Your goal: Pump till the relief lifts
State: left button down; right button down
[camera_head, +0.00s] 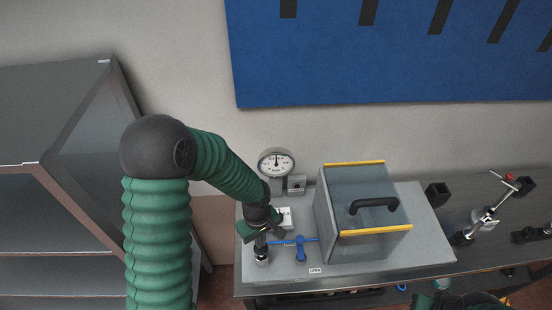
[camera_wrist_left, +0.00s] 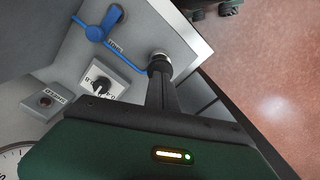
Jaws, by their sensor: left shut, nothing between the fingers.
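My left gripper (camera_head: 261,242) is shut and empty, pointing down at a small metal cylinder (camera_head: 262,258) on the left end of a grey panel (camera_head: 420,250). In the left wrist view its shut fingers (camera_wrist_left: 160,72) end right at the cylinder's top (camera_wrist_left: 158,55); whether they touch is unclear. A round white dial gauge (camera_head: 276,164) stands at the panel's back. A blue valve handle (camera_head: 300,250) has a blue line running to the cylinder; the handle also shows in the left wrist view (camera_wrist_left: 105,25). Green parts of my right arm (camera_head: 440,298) show at the bottom edge, fingers unclear.
A clear-sided box (camera_head: 345,225) with yellow edges and a black handle stands right of the valve. A metal clamp fixture (camera_head: 485,220) is further right. Grey shelving (camera_head: 60,200) stands left.

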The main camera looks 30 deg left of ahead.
pick_arm(q)
jog(key=shift+f, duration=0.15)
notch_tip(320, 180, down, 4)
jog(key=b, duration=0.4)
jog(key=shift+f, duration=0.2)
notch_tip(320, 180, up, 5)
jog(key=p, duration=0.4)
jog(key=shift+f, duration=0.25)
